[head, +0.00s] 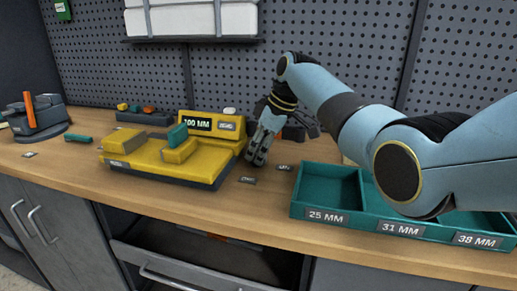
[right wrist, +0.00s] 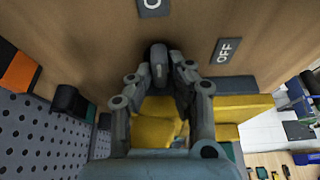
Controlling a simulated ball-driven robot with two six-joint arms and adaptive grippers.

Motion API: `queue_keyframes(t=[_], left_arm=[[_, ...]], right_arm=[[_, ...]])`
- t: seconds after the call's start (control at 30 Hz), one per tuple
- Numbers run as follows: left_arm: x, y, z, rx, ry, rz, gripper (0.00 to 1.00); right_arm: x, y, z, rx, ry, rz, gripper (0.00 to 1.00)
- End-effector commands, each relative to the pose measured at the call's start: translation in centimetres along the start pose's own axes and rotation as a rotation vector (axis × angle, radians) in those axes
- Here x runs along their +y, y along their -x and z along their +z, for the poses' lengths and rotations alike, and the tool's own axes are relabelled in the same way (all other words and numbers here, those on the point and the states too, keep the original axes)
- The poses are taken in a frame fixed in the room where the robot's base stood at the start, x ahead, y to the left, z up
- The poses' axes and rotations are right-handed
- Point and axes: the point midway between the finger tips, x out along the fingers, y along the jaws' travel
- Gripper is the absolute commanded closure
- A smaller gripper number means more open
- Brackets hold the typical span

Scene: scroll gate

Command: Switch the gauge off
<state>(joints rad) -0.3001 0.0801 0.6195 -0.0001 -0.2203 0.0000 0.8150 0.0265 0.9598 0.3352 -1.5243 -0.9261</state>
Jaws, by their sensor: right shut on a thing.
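The yellow gauge (head: 165,160) sits on the bench with a lit display reading about 100 MM (head: 197,123) and a teal block on it. My right gripper (head: 257,158) points down just right of it. In the right wrist view the same gripper (right wrist: 162,75) is shut on a small dark grey lever (right wrist: 158,58), largely hidden by the fingers. An OFF label (right wrist: 226,49) lies to the right of the fingertips there, and another label (right wrist: 155,6) is cut off at the top edge. My left gripper is not in view.
A teal tray (head: 325,177) with compartments marked 25, 31 and 38 MM stands at the right, partly under my right arm. A dark device with an orange upright (head: 30,112) stands far left. An open drawer (head: 205,262) is below the bench. A pegboard (head: 330,60) rises behind.

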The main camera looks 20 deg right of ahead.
Motion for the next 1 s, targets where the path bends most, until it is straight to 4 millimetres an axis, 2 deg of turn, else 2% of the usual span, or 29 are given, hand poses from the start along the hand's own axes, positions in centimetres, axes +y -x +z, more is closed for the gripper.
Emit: queue_keyframes(t=[0.27, 0.6, 1.0], left_arm=[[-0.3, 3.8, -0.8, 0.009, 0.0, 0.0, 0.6], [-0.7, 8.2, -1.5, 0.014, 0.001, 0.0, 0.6], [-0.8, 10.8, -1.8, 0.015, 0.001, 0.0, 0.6]], right_arm=[[-0.2, 0.6, -0.3, 0.0, -0.16, 0.064, 1.0], [-0.3, 0.5, -0.3, 0.0, -0.454, 0.187, 1.0], [-0.4, 0.2, -0.4, 0.001, -0.803, 0.333, 1.0]])
